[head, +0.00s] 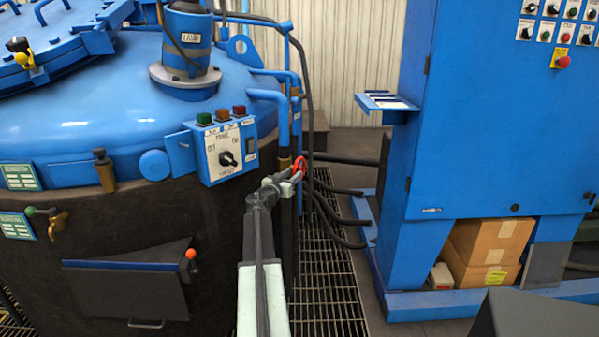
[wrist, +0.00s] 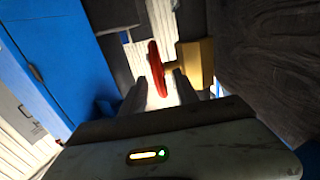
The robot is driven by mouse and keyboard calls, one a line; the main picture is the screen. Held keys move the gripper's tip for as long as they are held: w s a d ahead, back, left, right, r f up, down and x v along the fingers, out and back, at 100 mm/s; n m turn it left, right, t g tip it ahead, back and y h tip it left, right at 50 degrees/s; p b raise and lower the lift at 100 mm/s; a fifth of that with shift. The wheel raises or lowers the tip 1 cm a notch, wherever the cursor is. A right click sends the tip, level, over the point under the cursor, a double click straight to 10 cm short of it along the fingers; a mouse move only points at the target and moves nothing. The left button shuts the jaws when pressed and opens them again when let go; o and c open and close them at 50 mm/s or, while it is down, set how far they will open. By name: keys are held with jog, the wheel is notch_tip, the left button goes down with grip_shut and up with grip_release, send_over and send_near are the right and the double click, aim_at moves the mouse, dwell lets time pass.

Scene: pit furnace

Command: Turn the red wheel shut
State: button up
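The red wheel (head: 301,164) sits on brass pipework at the right side of the furnace, beyond the end of my arm. In the wrist view the red wheel (wrist: 153,68) shows nearly edge-on, with its brass valve body (wrist: 194,62) to its right. My gripper (wrist: 160,82) is open, with one finger on each side of the wheel's lower part. I cannot tell whether either finger touches it. In the head view my gripper (head: 287,182) is small beside the wheel and partly covers the pipework.
The blue-lidded furnace (head: 90,110) and its switch box (head: 228,147) stand left of my arm. A blue cabinet (head: 490,130) stands to the right, with cardboard boxes (head: 487,245) beneath. Pipes and dark hoses (head: 340,188) run close behind the wheel. Floor grating (head: 330,275) lies between.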

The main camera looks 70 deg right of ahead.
aim_at(300, 168)
jog(key=d, duration=0.6)
jog(key=shift+s+d, duration=0.2)
jog(key=shift+s, duration=0.2)
grip_shut()
jog(key=shift+a, duration=0.1)
jog(key=shift+r+p, duration=0.15)
jog(key=shift+p, duration=0.3)
jog(key=shift+r+y+p, duration=0.2)
jog(key=shift+y+p, duration=0.4)
jog(key=shift+p, duration=0.55)
jog(key=y+p, duration=0.2)
jog(key=p, duration=0.3)
jog(key=shift+r, duration=0.2)
jog(key=y+p, duration=0.1)
jog(key=p, duration=0.1)
jog(key=y+p, duration=0.2)
jog(key=p, duration=0.1)
jog(key=shift+d+f+t, duration=0.2)
jog(key=shift+t, duration=0.1)
jog(key=y+p, duration=0.1)
jog(key=p, duration=0.1)
jog(key=y+p, duration=0.2)
jog(key=shift+f, duration=0.3)
